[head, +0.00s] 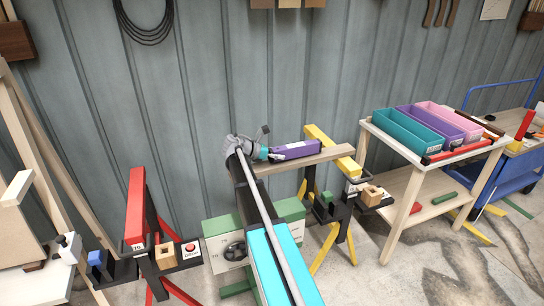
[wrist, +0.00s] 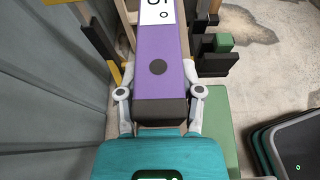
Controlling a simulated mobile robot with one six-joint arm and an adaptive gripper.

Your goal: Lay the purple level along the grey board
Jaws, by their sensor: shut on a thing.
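The purple level (head: 295,149) has a white label and a dark end cap. In the wrist view the level (wrist: 172,42) runs away from me between the two fingers of my gripper (wrist: 160,98), which is shut on its near end. In the head view my gripper (head: 267,152) holds the level's left end, and the level points right. The pale grey-brown board (head: 318,157) lies just below it in the picture, nearly parallel. The board's right end is on the yellow trestle; its left end is hidden behind my arm. I cannot tell whether level and board touch.
The yellow trestle (head: 322,136) stands right of the level, and a red trestle (head: 136,205) stands at left. A green box with a dial (head: 291,211) is below my arm. A wooden cart (head: 406,180) holds teal, purple and pink bins. A corrugated wall (head: 215,75) is close behind.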

